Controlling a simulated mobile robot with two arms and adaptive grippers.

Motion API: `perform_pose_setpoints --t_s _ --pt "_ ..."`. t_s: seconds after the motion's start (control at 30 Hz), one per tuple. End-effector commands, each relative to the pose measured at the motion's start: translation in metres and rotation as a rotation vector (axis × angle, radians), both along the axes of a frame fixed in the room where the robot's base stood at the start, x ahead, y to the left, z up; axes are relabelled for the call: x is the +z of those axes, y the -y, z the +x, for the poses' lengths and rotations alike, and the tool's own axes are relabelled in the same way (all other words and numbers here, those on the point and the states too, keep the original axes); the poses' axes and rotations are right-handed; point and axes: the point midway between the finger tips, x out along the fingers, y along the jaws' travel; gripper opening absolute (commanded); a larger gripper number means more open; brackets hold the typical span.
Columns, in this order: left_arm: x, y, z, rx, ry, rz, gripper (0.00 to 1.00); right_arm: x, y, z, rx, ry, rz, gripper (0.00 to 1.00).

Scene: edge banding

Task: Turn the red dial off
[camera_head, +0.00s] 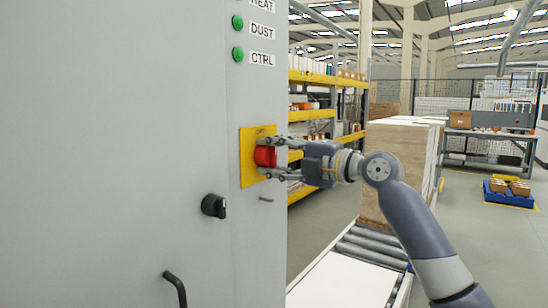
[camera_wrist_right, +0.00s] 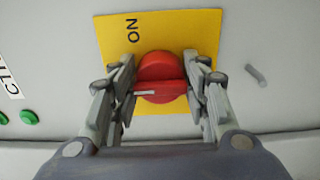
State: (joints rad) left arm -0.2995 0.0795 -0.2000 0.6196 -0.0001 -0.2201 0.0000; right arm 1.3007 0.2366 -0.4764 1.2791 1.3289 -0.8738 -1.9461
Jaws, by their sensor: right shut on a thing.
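The red dial (camera_head: 264,156) sits on a yellow plate (camera_head: 247,171) on the front of a grey cabinet. My right gripper (camera_head: 270,158) reaches it from the right, with one finger above and one below the dial. In the right wrist view the red dial (camera_wrist_right: 160,72) lies between the two fingers of my right gripper (camera_wrist_right: 162,88), which are shut on it. The yellow plate (camera_wrist_right: 190,28) carries the word ON beside the dial, left of it in that view. A white mark shows on the dial's raised bar. My left gripper is not in view.
The grey cabinet (camera_head: 110,150) fills the left side. It has a black knob (camera_head: 214,206), a black handle (camera_head: 176,288) and green lamps (camera_head: 237,54). A roller conveyor (camera_head: 372,246) and stacked boards (camera_head: 395,160) stand to the right, behind my arm.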

Motion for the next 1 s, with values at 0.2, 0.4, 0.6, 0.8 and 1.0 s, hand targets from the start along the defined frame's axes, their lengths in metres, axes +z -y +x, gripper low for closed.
perform_pose_setpoints --t_s 0.2,0.4,0.6,0.8,1.0 --pt "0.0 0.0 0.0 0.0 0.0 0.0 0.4 -0.001 0.0 0.0 0.0 0.002 -0.004 0.19" --pt "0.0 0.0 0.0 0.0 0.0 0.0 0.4 -0.001 0.0 0.0 0.0 0.0 -0.003 0.63" --pt "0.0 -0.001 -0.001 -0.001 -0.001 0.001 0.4 -0.001 0.0 0.0 0.0 0.0 -0.001 0.63" --pt "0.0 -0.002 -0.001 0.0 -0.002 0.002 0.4 0.0 0.01 -0.006 -0.002 0.001 -0.002 0.63" --pt "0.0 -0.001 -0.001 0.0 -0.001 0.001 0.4 -0.001 0.042 -0.028 -0.004 0.001 -0.003 0.63"
